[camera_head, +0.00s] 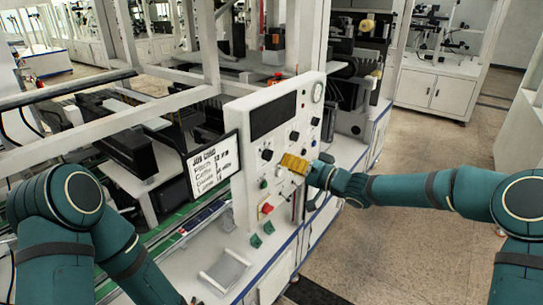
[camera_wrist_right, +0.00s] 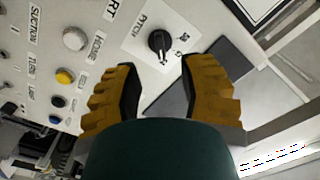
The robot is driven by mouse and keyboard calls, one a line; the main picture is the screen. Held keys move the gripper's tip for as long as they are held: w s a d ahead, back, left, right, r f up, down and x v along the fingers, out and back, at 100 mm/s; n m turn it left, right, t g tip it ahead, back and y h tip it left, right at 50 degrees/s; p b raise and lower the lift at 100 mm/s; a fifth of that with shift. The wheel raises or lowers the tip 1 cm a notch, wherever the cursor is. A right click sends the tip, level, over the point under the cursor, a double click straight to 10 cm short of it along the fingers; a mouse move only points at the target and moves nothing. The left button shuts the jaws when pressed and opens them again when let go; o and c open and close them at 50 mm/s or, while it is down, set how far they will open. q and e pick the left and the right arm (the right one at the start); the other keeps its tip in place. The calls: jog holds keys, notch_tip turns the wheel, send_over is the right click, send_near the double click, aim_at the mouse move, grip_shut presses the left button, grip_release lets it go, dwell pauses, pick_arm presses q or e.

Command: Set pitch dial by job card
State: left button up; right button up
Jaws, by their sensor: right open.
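The pitch dial (camera_wrist_right: 158,41) is a black knob with a pale pointer line on the white panel, beside the PITCH label, in the right wrist view. My right gripper (camera_wrist_right: 160,64) is open and empty, its yellow fingers either side of the line toward the dial and apart from it. In the head view my right gripper (camera_head: 294,163) is in front of the control panel (camera_head: 243,120). The job card (camera_head: 213,168) stands at the panel's left, with a Pitch line whose value is too small to read surely. My left gripper is out of view.
In the wrist view a yellow button (camera_wrist_right: 65,77) and a white button (camera_wrist_right: 75,39) sit left of the dial. Gantry frames stand behind; open floor (camera_head: 400,240) is at right.

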aim_at(272, 156)
jog(key=x, duration=0.6)
jog(key=shift+w+a, duration=0.25)
jog(key=shift+a, duration=0.05)
jog(key=shift+c, duration=0.4)
grip_shut()
